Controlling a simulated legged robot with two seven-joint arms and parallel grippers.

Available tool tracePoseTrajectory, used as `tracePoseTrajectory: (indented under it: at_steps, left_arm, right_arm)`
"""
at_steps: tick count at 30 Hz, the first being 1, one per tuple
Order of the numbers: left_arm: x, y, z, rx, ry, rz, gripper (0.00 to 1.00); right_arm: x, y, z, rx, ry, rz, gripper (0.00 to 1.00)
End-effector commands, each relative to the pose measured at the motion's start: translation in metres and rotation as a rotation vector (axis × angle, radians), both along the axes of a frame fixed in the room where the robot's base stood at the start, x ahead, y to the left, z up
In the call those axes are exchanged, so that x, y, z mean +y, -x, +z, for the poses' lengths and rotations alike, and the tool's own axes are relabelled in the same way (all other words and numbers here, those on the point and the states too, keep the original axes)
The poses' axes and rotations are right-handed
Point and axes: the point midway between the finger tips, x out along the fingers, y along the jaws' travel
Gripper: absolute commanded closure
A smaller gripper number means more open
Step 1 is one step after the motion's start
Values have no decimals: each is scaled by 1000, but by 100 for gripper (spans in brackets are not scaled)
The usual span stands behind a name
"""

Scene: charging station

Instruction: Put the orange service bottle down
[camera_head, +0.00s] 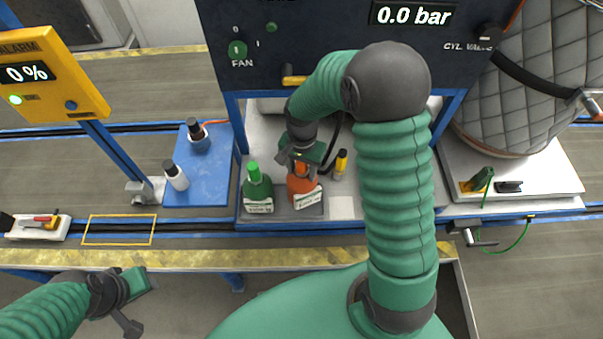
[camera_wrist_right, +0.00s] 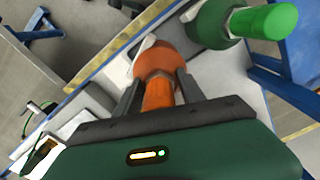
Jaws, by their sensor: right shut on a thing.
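The orange service bottle (camera_head: 302,188) stands upright on the light shelf under the dark panel, on what looks like a grey patch. My right gripper (camera_head: 301,165) is above it with its fingers closed around the bottle's neck. The right wrist view shows the orange bottle (camera_wrist_right: 157,78) between the two fingers. Whether its base fully touches the shelf is hard to tell. A green bottle (camera_head: 257,190) stands just left of it, apart from the gripper. My left gripper (camera_head: 138,303) is low at the left, away from the shelf; its finger opening is unclear.
A small yellow and black bottle (camera_head: 340,164) stands right of the orange one. A blue tray (camera_head: 215,172) at the left holds two small bottles. A bare pale square (camera_head: 342,208) lies right of the orange bottle. The dark panel (camera_head: 260,75) overhangs the shelf's back.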

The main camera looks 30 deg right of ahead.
Motion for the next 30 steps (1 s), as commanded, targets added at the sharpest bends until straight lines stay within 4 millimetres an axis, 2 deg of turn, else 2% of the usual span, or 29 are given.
tracePoseTrajectory:
  at_steps: [7,17,18,22,30]
  left_arm:
    - [0,0,8,0,0,0,64]
    - [0,0,5,0,0,0,64]
    - [0,0,6,0,0,0,64]
    - [0,0,6,0,0,0,64]
    - [0,0,6,0,0,0,64]
  right_arm:
    - [0,-2,-32,2,-1,2,100]
    - [0,-2,-38,-1,0,1,100]
    - [0,-2,-37,-1,1,1,50]
    - [0,-2,-37,0,0,1,33]
    - [0,-2,-37,0,0,1,32]
